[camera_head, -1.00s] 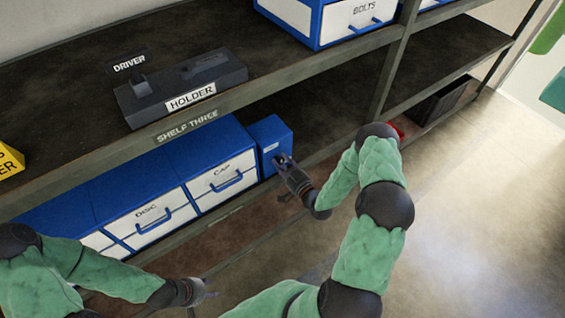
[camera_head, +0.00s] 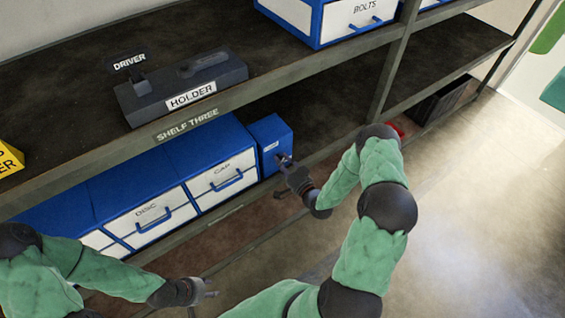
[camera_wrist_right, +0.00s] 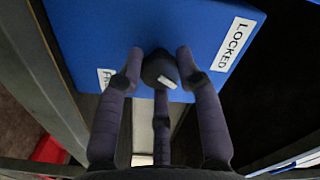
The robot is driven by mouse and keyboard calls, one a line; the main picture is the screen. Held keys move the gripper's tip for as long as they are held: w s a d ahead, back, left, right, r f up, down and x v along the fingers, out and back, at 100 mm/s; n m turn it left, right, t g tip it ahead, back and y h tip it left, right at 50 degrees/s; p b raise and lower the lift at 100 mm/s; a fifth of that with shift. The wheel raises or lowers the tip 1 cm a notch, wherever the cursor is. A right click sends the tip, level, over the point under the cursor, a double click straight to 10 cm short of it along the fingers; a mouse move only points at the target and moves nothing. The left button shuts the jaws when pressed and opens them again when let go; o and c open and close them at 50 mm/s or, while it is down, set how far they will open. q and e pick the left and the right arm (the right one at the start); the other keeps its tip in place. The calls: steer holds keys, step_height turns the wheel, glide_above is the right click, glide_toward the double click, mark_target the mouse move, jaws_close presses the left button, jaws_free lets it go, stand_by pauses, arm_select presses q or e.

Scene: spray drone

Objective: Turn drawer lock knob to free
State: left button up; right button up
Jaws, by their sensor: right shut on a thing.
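The lock knob (camera_wrist_right: 155,66) is dark and round with a white mark, on the blue lock box face (camera_wrist_right: 120,25) in the right wrist view. A LOCKED label (camera_wrist_right: 232,44) is at the upper right and a partly hidden label beginning "FR" (camera_wrist_right: 105,78) is at the left. The white mark sits on the knob's lower right. My right gripper (camera_wrist_right: 158,75) has its fingers around the knob and is shut on it. In the head view the gripper (camera_head: 286,163) hides the knob on the blue box (camera_head: 268,135). My left gripper (camera_head: 208,296) is empty, fingers apart.
Blue-and-white drawers marked CAP (camera_head: 222,180) and DISC (camera_head: 145,215) stand left of the lock box. Above is a shelf with a dark holder (camera_head: 185,90). A shelf post (camera_head: 392,70) rises behind my right arm. Open floor (camera_head: 470,210) lies right.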

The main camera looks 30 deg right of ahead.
steer(key=m, duration=0.3)
steer(key=d+m, duration=0.1)
steer(key=m, duration=0.1)
steer(key=shift+w+r+m, duration=0.25)
steer(key=shift+r+m, duration=0.05)
steer(key=shift+r, duration=0.1)
steer(key=m, duration=0.6)
steer(key=shift+f, duration=0.15)
steer(key=shift+m, duration=0.3)
steer(key=o, duration=1.1)
steer(key=shift+s+f, duration=0.1)
steer(key=shift+f, duration=0.1)
steer(key=shift+o, duration=0.2)
steer(key=shift+a, duration=0.2)
steer(key=shift+s+f, duration=0.1)
steer(key=shift+s, duration=0.05)
